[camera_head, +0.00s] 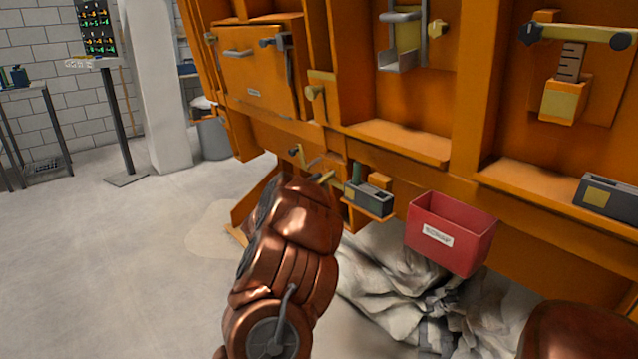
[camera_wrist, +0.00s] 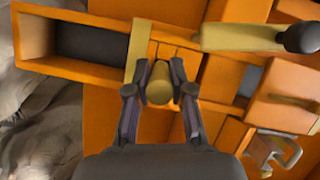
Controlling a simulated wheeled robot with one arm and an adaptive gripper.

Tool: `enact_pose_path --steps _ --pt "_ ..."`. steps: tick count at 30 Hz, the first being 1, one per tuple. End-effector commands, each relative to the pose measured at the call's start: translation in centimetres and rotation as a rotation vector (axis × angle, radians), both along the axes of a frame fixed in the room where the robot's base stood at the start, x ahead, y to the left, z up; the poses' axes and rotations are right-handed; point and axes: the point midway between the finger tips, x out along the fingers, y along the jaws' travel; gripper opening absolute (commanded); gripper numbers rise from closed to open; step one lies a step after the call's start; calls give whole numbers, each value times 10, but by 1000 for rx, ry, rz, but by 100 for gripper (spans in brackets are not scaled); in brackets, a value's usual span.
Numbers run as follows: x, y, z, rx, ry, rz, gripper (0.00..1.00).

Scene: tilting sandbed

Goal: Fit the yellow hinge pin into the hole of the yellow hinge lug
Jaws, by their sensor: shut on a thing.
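In the wrist view my gripper (camera_wrist: 159,86) is shut on the yellow hinge pin (camera_wrist: 159,92), seen nearly end-on as a short cylinder between the two dark fingers. A yellow piece (camera_wrist: 141,42) on the orange structure lies just beyond the fingers; it may be the yellow hinge lug. Its hole does not show, and I cannot tell whether the pin touches it. In the head view my copper arm hides most of the gripper. A small yellow part (camera_head: 328,177) shows just past the arm's end, and I cannot tell which piece it is.
A yellow bar (camera_wrist: 242,38) with a dark knob (camera_wrist: 301,38) crosses close by on the right. An orange open box (camera_wrist: 36,38) lies left. In the head view a red bin (camera_head: 450,235) stands right of my arm, above crumpled grey cloth (camera_head: 385,290).

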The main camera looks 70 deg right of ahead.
Motion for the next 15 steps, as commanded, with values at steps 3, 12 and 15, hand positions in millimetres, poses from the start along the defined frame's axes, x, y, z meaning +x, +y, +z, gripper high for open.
enact_pose_path --steps 3,12,15 --pt "2 4 0 -2 -1 0 0" --pt "8 15 -2 -1 -1 0 0" --pt "11 18 -3 -1 0 1 0"
